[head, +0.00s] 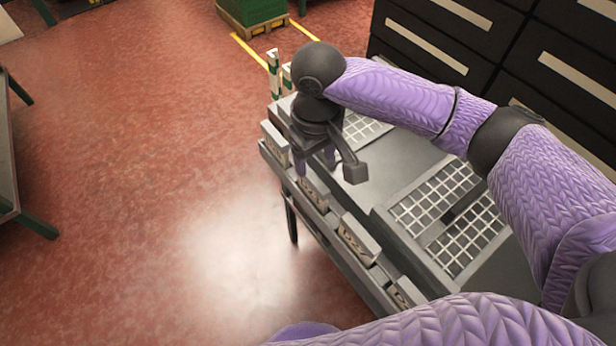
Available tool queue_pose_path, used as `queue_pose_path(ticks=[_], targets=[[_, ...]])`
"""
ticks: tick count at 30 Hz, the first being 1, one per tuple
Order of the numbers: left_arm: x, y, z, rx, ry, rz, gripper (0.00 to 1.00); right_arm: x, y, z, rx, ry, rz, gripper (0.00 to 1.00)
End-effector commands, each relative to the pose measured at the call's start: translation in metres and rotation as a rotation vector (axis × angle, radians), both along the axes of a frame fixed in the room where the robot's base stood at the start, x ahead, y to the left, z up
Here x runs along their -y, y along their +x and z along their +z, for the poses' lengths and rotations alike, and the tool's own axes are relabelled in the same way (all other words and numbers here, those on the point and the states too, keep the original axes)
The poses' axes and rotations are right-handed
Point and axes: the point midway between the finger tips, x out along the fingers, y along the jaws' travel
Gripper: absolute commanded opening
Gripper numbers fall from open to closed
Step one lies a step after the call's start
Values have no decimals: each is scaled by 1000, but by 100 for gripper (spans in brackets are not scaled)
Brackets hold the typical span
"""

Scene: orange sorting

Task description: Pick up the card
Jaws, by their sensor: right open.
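Several pale cards or card-like blocks with dark markings stand in a row along the front ledge of the grey workstation. One card (313,191) is right by my right gripper (328,172). Another card (358,238) stands nearer to me, and one (275,144) stands farther off. My right gripper is open, pointing down over the ledge, with its wrist above it. The gripper partly hides the nearest card and the ledge behind it; I cannot tell whether a finger touches the card. My left gripper is out of view.
The grey workstation (385,190) has white-gridded trays (449,214) on top. Green-and-white posts (273,74) rise at its far end. Dark drawer cabinets (450,38) stand behind it. A green crate (252,12) rests on a pallet beyond.

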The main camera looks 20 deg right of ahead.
Motion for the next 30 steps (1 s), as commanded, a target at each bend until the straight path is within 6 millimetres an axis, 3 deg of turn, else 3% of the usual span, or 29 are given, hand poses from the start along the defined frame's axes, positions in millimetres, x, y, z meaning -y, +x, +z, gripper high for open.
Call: queue_pose_path(ticks=[3,12,18,28,30], targets=[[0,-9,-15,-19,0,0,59,0,0,-30,-2,-1,0,68],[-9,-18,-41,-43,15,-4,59,-5,-5,-82,-1,0,3,68],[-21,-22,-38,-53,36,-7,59,-5,-4,-81,3,1,3,68],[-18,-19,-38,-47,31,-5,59,-5,-4,-81,3,1,3,0],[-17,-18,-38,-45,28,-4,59,-5,-4,-81,3,1,3,0]])
